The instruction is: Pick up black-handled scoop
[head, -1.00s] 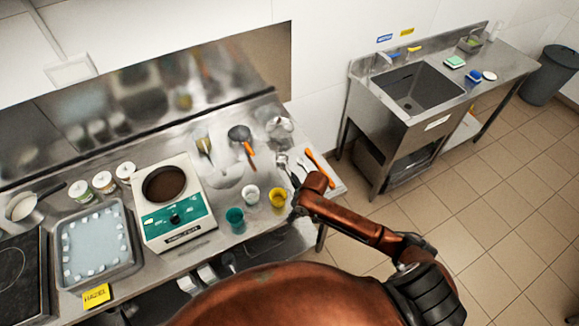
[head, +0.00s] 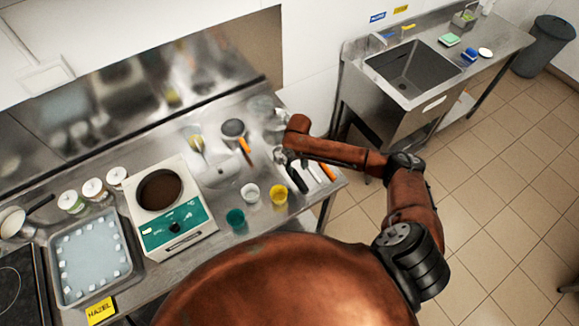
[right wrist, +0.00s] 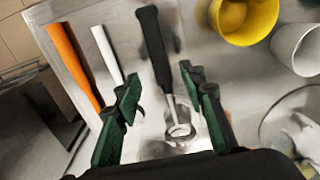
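The black-handled scoop lies on the steel counter; its black handle (head: 297,180) shows in the head view beside my right arm. In the right wrist view the black handle (right wrist: 153,45) points away and its metal end (right wrist: 180,131) lies nearer the camera. My right gripper (right wrist: 160,82) is open, with one green-padded finger on each side of the scoop, apart from the handle. In the head view my right gripper (head: 282,157) is over the counter's right part and mostly hidden by its arm. My left gripper is out of view.
A white-handled tool (right wrist: 105,52) and an orange-handled tool (right wrist: 74,62) lie left of the scoop in the wrist view. A yellow cup (head: 278,194) and a white cup (head: 250,193) stand close by. A black pan with orange handle (head: 233,129) lies farther back.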

